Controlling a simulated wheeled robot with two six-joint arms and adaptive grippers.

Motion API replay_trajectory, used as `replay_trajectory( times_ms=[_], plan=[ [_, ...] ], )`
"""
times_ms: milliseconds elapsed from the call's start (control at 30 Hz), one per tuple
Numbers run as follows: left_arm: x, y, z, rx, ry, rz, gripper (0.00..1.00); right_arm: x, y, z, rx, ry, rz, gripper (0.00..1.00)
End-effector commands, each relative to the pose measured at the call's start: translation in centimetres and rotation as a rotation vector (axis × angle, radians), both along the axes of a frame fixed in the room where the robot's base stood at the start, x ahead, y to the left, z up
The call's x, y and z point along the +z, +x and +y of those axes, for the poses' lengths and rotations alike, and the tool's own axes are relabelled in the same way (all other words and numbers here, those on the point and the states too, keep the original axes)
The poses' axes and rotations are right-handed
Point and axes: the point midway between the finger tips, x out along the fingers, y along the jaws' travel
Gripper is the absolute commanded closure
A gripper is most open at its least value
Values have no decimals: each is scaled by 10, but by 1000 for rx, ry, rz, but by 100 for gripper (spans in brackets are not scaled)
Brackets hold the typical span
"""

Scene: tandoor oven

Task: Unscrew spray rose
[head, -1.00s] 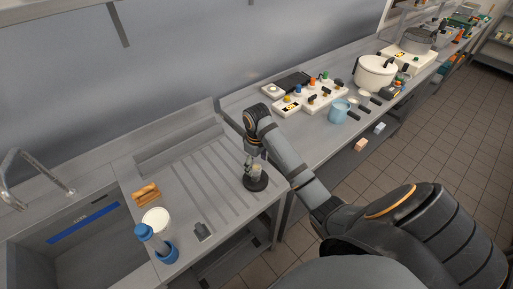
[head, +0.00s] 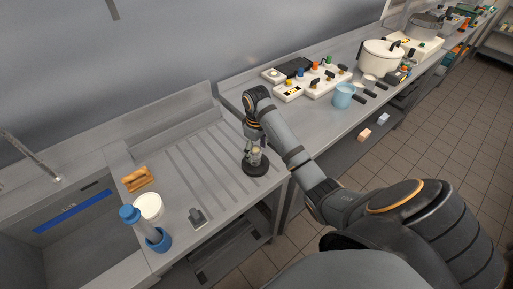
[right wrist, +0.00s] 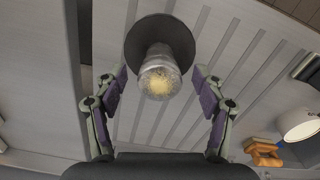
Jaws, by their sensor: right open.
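A short greyish, metallic-looking cylinder with a pale yellow top (head: 256,154) stands upright on a round black base (head: 257,169) on the ribbed drainboard; I take it for the spray rose, though its threads cannot be made out. In the right wrist view the cylinder (right wrist: 159,76) lies between the fingertips, with the black base (right wrist: 160,28) beyond it. My right gripper (head: 253,144) points down just above it. Its two fingers (right wrist: 160,80) are spread, with a gap on each side of the cylinder. My left gripper is not in view.
The sink (head: 60,225) is at the left. A blue-topped bottle (head: 131,215), a white cup (head: 149,205), an orange-brown block (head: 137,178) and a small grey item (head: 196,217) stand near it. A control panel (head: 310,85), blue mug (head: 343,95) and white pot (head: 380,55) are further right.

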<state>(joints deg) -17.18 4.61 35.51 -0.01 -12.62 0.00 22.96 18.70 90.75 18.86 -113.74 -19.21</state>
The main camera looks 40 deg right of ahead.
Motion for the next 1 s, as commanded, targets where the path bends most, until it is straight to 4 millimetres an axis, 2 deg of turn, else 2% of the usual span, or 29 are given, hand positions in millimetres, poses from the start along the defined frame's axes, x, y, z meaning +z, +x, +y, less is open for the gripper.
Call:
replay_trajectory(
  times_ms=[100, 333, 767, 800, 1000],
  plan=[
    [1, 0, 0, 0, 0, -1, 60, -9, 0, 0, 0, -1, 0, 30],
    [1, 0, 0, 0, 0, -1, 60, -10, 0, 0, 0, -2, -2, 30],
    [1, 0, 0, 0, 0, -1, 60, -10, 0, 0, 0, -1, -1, 87],
    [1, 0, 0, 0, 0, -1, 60, -10, 0, 0, 0, -1, -1, 59],
    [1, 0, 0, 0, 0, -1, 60, -10, 0, 0, 0, -1, -1, 86]
  ],
)
